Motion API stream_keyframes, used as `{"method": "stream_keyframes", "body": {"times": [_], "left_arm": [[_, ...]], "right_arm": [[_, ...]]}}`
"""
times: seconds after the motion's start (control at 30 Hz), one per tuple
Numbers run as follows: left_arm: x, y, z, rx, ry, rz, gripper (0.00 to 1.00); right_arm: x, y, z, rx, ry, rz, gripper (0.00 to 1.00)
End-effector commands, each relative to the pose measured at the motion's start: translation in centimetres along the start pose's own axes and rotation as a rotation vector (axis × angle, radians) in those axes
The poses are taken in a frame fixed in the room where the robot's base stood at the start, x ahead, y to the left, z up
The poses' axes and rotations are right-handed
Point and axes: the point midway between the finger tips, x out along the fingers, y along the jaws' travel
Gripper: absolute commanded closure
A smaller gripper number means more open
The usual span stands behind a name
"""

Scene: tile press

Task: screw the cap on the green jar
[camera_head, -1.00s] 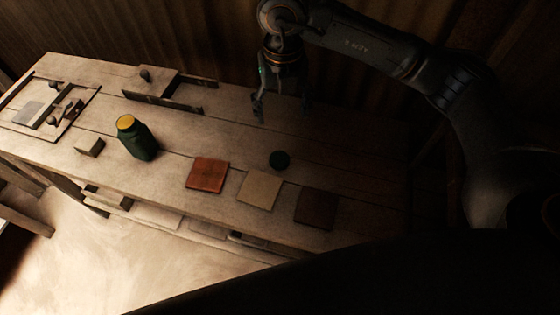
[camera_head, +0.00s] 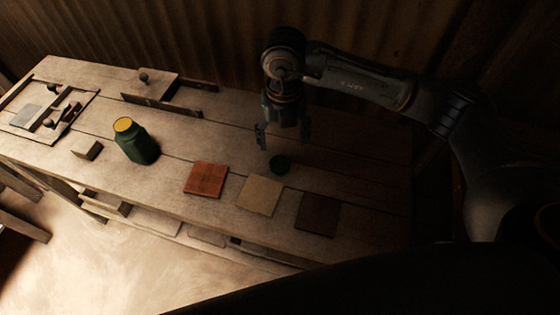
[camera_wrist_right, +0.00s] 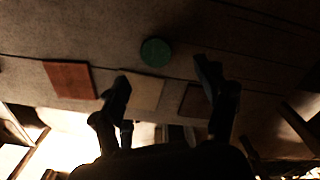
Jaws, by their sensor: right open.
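The dark green round cap (camera_head: 280,164) lies flat on the bench, right of the jar and behind the tiles. In the right wrist view the cap (camera_wrist_right: 156,52) lies beyond the fingertips, between their lines. My right gripper (camera_head: 283,141) is open and empty, pointing down above and just behind the cap. Its fingers (camera_wrist_right: 162,75) show spread apart in the wrist view. My left gripper is not in view.
A red tile (camera_head: 206,179), a beige tile (camera_head: 259,195) and a dark brown tile (camera_head: 317,214) lie in front of the cap. A small block (camera_head: 87,150) sits left of the jar. A press-like fixture (camera_head: 47,108) is at the far left. Bare bench lies between jar and cap.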

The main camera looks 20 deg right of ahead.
Motion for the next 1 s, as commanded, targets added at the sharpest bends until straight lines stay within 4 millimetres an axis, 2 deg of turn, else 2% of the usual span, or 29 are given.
{"method": "stream_keyframes", "body": {"times": [0.1, 0.2, 0.63, 0.8, 1.0], "left_arm": [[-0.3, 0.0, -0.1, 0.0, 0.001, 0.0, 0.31], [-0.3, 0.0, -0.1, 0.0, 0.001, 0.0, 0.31], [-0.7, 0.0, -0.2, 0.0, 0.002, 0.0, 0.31], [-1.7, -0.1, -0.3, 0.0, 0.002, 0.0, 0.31], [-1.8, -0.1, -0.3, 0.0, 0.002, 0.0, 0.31]], "right_arm": [[1.8, 0.0, 0.0, 0.001, 0.002, -0.001, 0.25], [2.6, 0.0, 0.0, -0.001, 0.002, 0.0, 0.25], [3.3, 0.2, -0.1, -0.001, 0.001, 0.001, 0.25], [5.8, 0.8, -0.2, 0.0, 0.004, -0.001, 0.25], [7.9, 0.8, -0.1, -0.001, 0.001, 0.0, 0.25]]}}
